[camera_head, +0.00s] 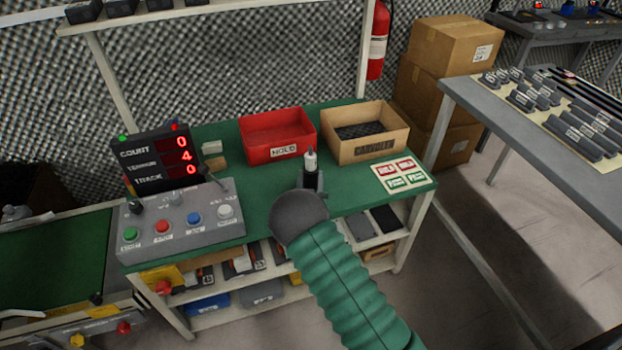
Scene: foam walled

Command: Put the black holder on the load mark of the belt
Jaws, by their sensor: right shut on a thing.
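My right gripper (311,176) reaches up from the bottom over the green bench top and is shut on a small dark piece, which I take as the black holder (312,183). A pale upright part with a narrow tip shows at its top. My round grey wrist hides the lower part, so the edge between holder and fingers is unclear. The belt (50,258) is the green surface at far left, well away from the right gripper. I cannot make out a load mark on it. My left gripper is not in view.
A control box (180,222) with buttons and a red-digit display (158,160) stand between gripper and belt. A red bin (277,135) and a cardboard-coloured bin (367,131) stand behind the gripper. A label card (404,175) lies right. A grey table (560,140) holds several dark parts.

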